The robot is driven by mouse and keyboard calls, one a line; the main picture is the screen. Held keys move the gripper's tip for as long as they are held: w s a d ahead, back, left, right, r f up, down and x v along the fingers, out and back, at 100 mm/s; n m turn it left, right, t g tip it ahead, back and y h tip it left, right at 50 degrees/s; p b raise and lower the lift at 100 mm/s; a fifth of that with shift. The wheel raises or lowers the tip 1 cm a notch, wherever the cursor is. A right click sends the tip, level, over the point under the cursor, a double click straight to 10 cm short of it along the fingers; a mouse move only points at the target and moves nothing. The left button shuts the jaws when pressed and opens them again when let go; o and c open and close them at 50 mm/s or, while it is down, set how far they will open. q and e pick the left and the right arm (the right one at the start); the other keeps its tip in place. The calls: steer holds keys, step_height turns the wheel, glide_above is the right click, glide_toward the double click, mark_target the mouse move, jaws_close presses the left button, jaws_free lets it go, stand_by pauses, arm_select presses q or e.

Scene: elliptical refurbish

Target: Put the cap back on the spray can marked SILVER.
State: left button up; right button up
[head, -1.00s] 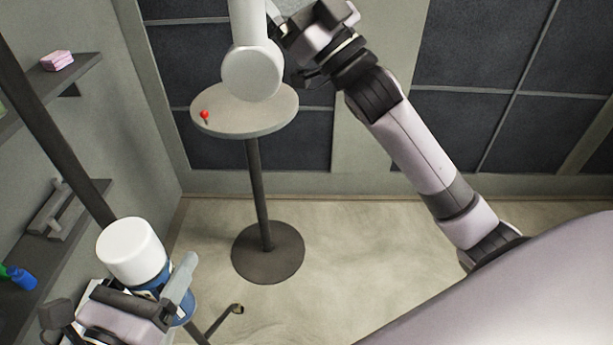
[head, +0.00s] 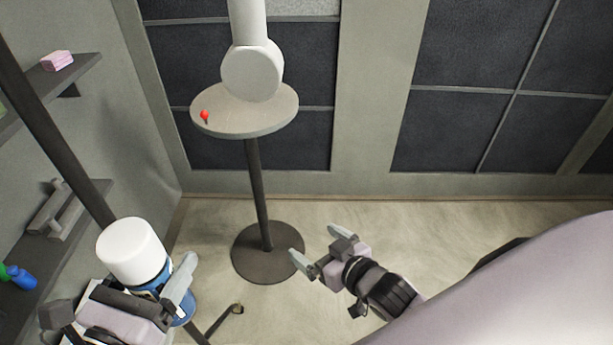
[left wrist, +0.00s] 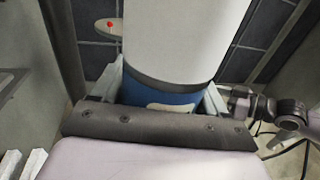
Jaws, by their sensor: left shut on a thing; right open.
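A can with a blue body (head: 180,308) and a white cap (head: 131,250) is at the lower left of the head view. The cap sits on top of the can; a dark band shows between them in the left wrist view, where the white cap (left wrist: 183,38) is above the blue body (left wrist: 160,93). My left gripper (head: 165,295) is shut around the blue body. No SILVER marking is readable. My right gripper (head: 315,246) is open and empty, right of the can and apart from it.
A round pedestal table (head: 275,122) stands at the back with a small red-topped thing (head: 205,116) on it. A white cylindrical fixture (head: 251,65) is above it. Wall shelves at left hold a pink block (head: 57,61) and a blue bottle (head: 22,278).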

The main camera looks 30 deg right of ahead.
steer(key=s+f+g, duration=0.3)
steer(key=s+f, duration=0.5)
steer(key=s, duration=0.4)
steer(key=shift+a, duration=0.35)
arm_select(q)
steer(key=shift+r, duration=0.15)
arm_select(e)
steer(key=shift+f, duration=0.1)
arm_select(q)
steer(key=w+a+f+n+t+y, duration=0.1)
steer(key=a+n+t+y, duration=0.3)
steer(key=a+n+y, duration=0.4)
steer(key=w+a+y, duration=0.1)
steer(key=a+y, duration=0.2)
steer(key=a, duration=0.4)
steer(key=shift+a+y, duration=0.3)
steer(key=shift+a, duration=0.1)
